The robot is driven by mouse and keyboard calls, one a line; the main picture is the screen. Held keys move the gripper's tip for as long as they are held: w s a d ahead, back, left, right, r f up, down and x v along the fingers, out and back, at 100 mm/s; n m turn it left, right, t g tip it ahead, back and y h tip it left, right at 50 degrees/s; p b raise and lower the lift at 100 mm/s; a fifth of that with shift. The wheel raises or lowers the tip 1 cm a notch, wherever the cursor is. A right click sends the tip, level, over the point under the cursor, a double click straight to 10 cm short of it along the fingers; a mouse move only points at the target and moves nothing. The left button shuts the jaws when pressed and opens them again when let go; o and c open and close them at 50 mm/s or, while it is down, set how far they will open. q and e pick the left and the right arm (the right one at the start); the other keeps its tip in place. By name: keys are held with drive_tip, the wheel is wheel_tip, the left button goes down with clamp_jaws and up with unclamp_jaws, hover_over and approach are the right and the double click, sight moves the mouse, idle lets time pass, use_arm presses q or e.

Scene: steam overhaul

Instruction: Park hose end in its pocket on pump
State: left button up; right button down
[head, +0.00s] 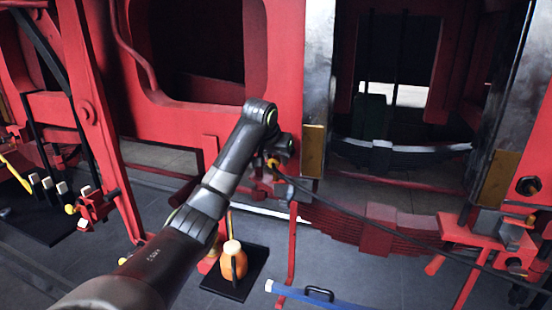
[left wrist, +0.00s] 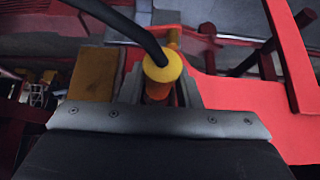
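My left gripper (head: 277,160) is in front of the red locomotive frame, near the middle of the head view. It is shut around the hose end, which has a yellow collar (left wrist: 163,67) and an orange body below it, between the two fingers in the left wrist view. The black hose (head: 400,232) leaves the collar and sags to the lower right in the head view. A red unit with handles (head: 497,232) stands at the right edge, where the hose runs; I cannot tell whether it is the pump. No pocket can be made out. My right gripper is not in view.
An orange container (head: 233,262) stands on a black mat (head: 238,285) on the grey floor. A blue bar with a black handle (head: 330,298) lies at the bottom. A leaf spring (head: 385,235) and red frame (head: 190,110) stand close around the gripper.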

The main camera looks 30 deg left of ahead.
use_arm(q)
drive_tip(key=c, duration=0.4)
drive_tip(key=shift+s+f, duration=0.15)
drive_tip(key=shift+s, duration=0.2)
drive_tip(key=shift+s+d, duration=0.2)
drive_tip(key=shift+s, duration=0.55)
drive_tip(key=shift+s+d, duration=0.2)
drive_tip(key=shift+s, duration=0.6)
drive_tip(key=shift+s+d, duration=0.2)
drive_tip(key=shift+s, duration=0.55)
